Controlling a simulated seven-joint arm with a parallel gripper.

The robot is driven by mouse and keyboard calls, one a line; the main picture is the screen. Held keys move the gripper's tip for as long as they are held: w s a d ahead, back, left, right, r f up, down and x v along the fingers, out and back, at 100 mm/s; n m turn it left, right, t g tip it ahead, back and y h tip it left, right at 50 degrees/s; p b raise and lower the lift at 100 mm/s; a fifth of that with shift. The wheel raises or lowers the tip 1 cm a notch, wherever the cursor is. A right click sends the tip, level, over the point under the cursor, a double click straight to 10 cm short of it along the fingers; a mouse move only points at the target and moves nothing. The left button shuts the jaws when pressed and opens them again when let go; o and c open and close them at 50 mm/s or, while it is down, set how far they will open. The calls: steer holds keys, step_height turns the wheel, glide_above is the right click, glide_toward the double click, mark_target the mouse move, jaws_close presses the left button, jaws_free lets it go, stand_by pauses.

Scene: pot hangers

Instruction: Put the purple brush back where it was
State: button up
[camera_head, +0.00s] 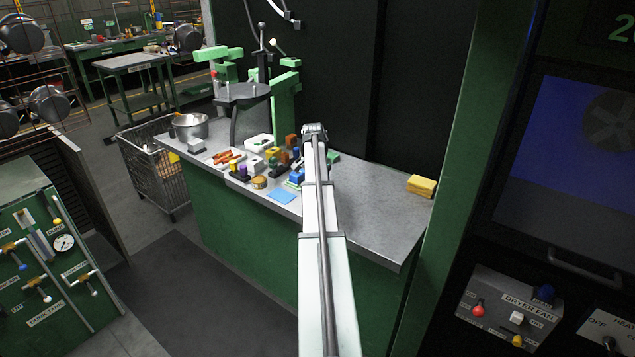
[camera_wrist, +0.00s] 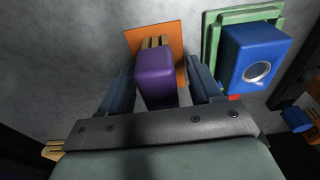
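The purple brush (camera_wrist: 155,78) has a purple block body and tan bristles at its far end. In the wrist view it sits over an orange square (camera_wrist: 172,38); whether it touches the square is unclear. My gripper (camera_wrist: 160,62) has one dark finger on each side of the brush. A gap shows between the brush and the right finger, and the left finger is close beside it. The fingers look open around the brush. In the head view my arm hides the gripper and this spot. A small purple item (camera_head: 243,170) shows left of the arm; I cannot tell what it is.
A blue block (camera_wrist: 255,58) with a white ring stands on a green base right of the right finger. In the head view, several small items crowd the counter (camera_head: 375,205) left of my arm. A yellow sponge stack (camera_head: 421,186) lies right. The counter between is clear.

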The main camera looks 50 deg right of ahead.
steer(key=shift+r, duration=0.1)
steer(key=r, duration=0.4)
steer(key=a+r, duration=0.1)
steer(key=r, duration=0.7)
steer(key=shift+a, duration=0.25)
